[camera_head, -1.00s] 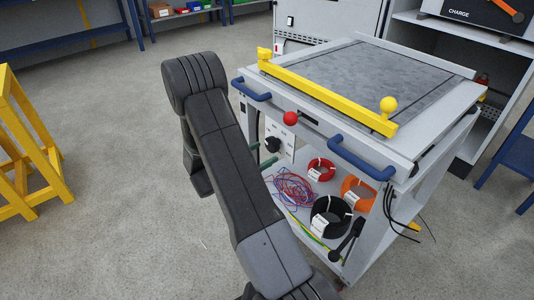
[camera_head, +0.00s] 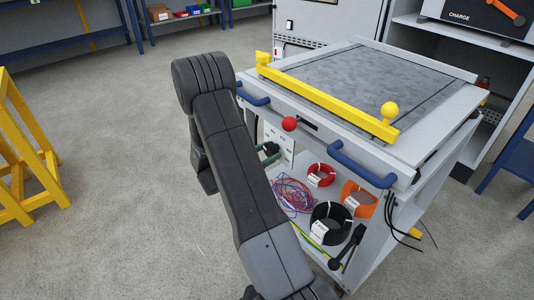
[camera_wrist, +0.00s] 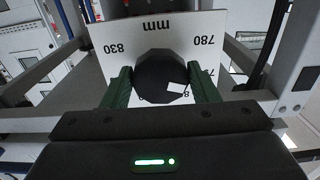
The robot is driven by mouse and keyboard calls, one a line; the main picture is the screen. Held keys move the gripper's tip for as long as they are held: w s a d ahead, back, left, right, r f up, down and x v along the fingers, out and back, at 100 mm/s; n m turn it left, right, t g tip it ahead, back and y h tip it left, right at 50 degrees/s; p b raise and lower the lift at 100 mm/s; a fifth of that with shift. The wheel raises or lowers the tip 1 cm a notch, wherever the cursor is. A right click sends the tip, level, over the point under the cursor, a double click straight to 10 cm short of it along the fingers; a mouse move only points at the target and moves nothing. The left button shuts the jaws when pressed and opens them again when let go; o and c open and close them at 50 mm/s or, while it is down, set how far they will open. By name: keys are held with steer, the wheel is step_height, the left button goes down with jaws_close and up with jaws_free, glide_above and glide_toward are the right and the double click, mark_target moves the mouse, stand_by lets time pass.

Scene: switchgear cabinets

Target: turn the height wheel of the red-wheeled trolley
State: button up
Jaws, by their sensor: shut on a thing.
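The height wheel is a dark, faceted knob (camera_wrist: 163,77) on a white scale plate (camera_wrist: 190,30) marked in mm, with 830 and 780 readable. A small white mark shows on the knob's face. My gripper (camera_wrist: 163,88) has one green finger on each side of the knob and is shut on it. In the head view my gripper (camera_head: 268,154) is at the plate under the trolley's top, partly hidden by my arm. The trolley (camera_head: 420,150) has a grey top; its floor wheels are not clearly visible.
A yellow bar (camera_head: 325,97) lies across the trolley top. Blue handles (camera_head: 360,165) and a red ball knob (camera_head: 289,124) stick out in front, close to my arm. Cable coils (camera_head: 330,222) lie on the lower shelf. A yellow stand (camera_head: 25,150) is at left; floor between is clear.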

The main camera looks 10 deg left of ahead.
steer(key=shift+f+m+b, duration=0.1)
steer(key=shift+m+b, duration=0.2)
steer(key=shift+m, duration=0.1)
steer(key=m+b, duration=0.3)
steer(key=shift+f+m, duration=0.15)
steer(key=shift+m, duration=0.25)
steer(key=m+b, duration=0.4)
steer(key=m, duration=0.2)
steer(key=m+b, duration=0.1)
steer(key=m, duration=0.1)
steer(key=m+b, duration=0.1)
steer(key=shift+a+r+m, duration=0.1)
steer(key=shift+r+m, duration=0.15)
steer(key=shift+m, duration=0.15)
steer(key=shift+r+m, duration=0.1)
steer(key=shift+m, duration=2.2)
steer(key=o, duration=1)
steer(key=shift+a, duration=0.1)
